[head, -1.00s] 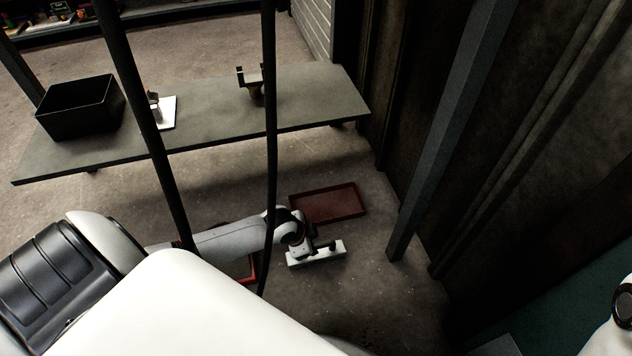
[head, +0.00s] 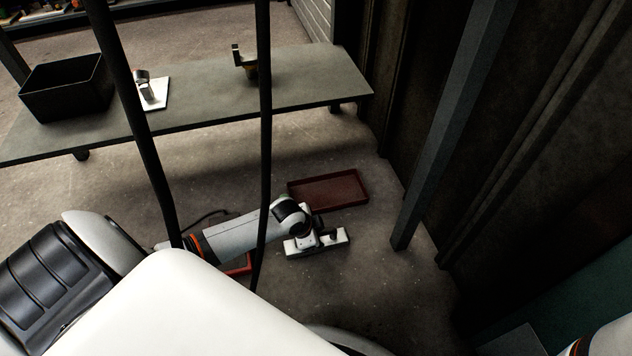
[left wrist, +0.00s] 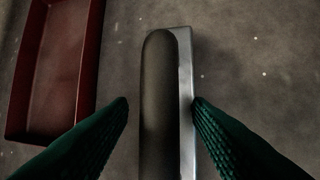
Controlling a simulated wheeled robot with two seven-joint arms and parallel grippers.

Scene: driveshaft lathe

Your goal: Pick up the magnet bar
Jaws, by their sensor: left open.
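The magnet bar (head: 292,247) lies on the floor, a pale bar partly covered by my left arm in the head view. In the left wrist view the silver bar (left wrist: 186,75) carries a long dark rounded handle (left wrist: 159,95). My left gripper (left wrist: 160,104) is open, with one green finger on each side of the handle and a gap showing on the left. Whether the right finger touches the bar's edge, and how high the fingertips are, I cannot tell. In the head view my left gripper (head: 325,238) is over the bar, its fingers hardly visible. My right gripper is out of view.
A red tray (head: 328,191) lies just behind the bar, and another red piece (head: 240,267) shows partly behind my arm. A low grey table (head: 205,105) holds a black bin (head: 68,92) and fixtures. A metal post (head: 445,135) stands to the right.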

